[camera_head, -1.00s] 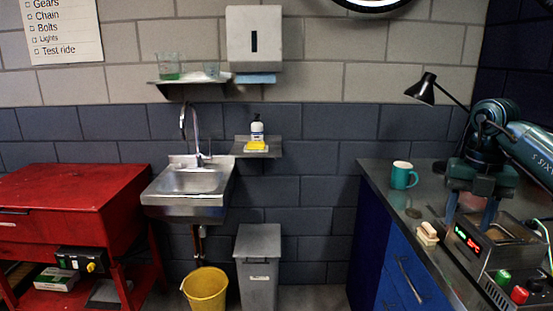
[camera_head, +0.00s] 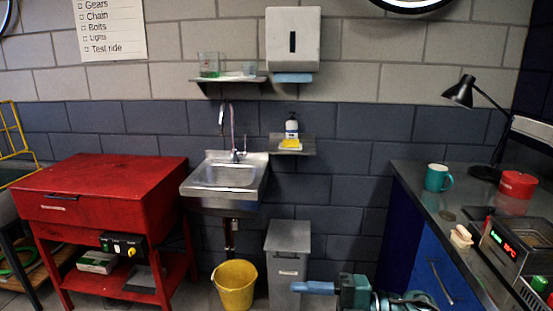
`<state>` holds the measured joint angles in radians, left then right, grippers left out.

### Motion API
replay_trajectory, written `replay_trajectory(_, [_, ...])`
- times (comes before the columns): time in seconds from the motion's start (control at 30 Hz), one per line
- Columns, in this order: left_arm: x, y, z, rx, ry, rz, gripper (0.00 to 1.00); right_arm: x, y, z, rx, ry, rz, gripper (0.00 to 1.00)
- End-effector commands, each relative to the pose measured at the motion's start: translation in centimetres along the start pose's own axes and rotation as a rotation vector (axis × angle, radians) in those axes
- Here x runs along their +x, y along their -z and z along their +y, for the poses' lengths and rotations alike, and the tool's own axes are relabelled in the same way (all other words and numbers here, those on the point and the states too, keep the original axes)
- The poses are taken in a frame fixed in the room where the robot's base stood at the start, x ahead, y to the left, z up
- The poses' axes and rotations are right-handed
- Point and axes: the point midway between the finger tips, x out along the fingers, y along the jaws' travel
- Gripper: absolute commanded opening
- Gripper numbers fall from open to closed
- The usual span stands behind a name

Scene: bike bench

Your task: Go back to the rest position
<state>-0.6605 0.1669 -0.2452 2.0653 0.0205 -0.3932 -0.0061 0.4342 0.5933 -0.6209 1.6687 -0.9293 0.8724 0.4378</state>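My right gripper (camera_head: 314,287) is low in the head view, in front of the grey bin (camera_head: 288,262). Its teal body (camera_head: 355,291) and pale blue fingers lie sideways and point left. The fingers overlap from this side, so I cannot tell whether they are open or shut. I see no object at the fingertips. My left gripper is not in view.
A counter (camera_head: 408,184) on the right holds a teal mug (camera_head: 437,178), a red tin (camera_head: 516,186), a brush (camera_head: 461,236), a lamp (camera_head: 461,92) and a device with a lit display (camera_head: 512,244). A sink (camera_head: 225,178), yellow bucket (camera_head: 235,287) and red cabinet (camera_head: 105,190) stand left.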

Motion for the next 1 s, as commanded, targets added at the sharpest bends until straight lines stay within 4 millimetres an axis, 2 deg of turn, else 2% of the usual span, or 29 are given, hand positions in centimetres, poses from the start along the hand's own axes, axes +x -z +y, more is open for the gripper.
replay_trajectory(0.03, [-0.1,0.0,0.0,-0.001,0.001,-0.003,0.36,0.6,0.6,-0.4,0.084,-0.127,-0.043,0.49])
replay_trajectory(0.1, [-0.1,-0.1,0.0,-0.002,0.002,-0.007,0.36,0.6,0.6,-0.7,0.202,-0.290,-0.138,0.49])
replay_trajectory(0.17, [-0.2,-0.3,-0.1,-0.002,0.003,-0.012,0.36,0.0,0.3,-1.6,0.319,-0.415,-0.239,0.49])
replay_trajectory(0.27, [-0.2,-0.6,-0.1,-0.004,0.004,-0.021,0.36,-2.1,-0.4,-4.4,0.539,-0.577,-0.437,0.49])
replay_trajectory(0.37, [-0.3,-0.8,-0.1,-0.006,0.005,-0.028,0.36,-4.9,-0.5,-9.2,0.782,-0.677,-0.660,0.49])
replay_trajectory(0.43, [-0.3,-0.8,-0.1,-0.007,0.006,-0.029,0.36,-6.8,0.4,-13.2,0.955,-0.708,-0.812,0.49])
replay_trajectory(0.5, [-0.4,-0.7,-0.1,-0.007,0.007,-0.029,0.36,-8.5,1.9,-17.2,1.115,-0.712,-0.947,0.49])
replay_trajectory(0.63, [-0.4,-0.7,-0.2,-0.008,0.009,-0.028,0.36,-10.4,4.9,-22.4,1.331,-0.682,-1.110,0.49])
replay_trajectory(0.7, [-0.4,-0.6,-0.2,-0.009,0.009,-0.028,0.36,-10.9,6.2,-24.1,1.402,-0.666,-1.158,0.49])
replay_trajectory(0.8, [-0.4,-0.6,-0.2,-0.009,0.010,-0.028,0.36,-11.2,7.2,-25.3,1.456,-0.648,-1.194,0.49])
replay_trajectory(1.0, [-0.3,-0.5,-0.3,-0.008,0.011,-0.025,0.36,-11.3,7.4,-25.6,1.467,-0.643,-1.201,0.48])
